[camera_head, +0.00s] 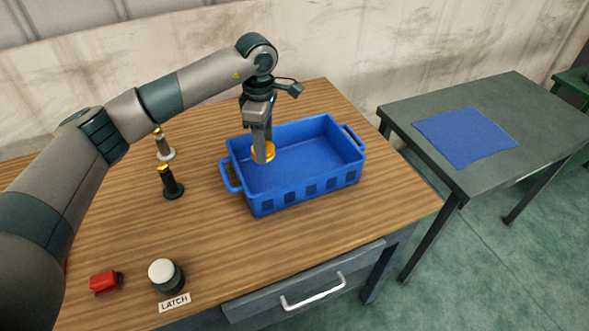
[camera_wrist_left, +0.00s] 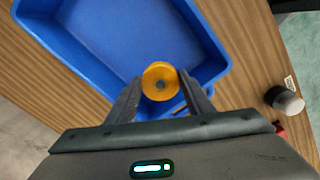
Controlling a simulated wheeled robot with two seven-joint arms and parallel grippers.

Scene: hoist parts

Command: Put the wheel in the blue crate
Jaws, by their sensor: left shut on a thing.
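I cannot tell how far the wheel is above the crate floor. The crate looks empty otherwise. My right gripper is not in view.
Two upright posts with orange tops, one grey (camera_head: 164,146) and one black (camera_head: 170,184), stand left of the crate. A red block (camera_head: 105,283), a white-topped button (camera_head: 165,276) and a LATCH label (camera_head: 174,302) are near the front edge. A grey side table (camera_head: 490,99) with a blue mat (camera_head: 465,137) stands right.

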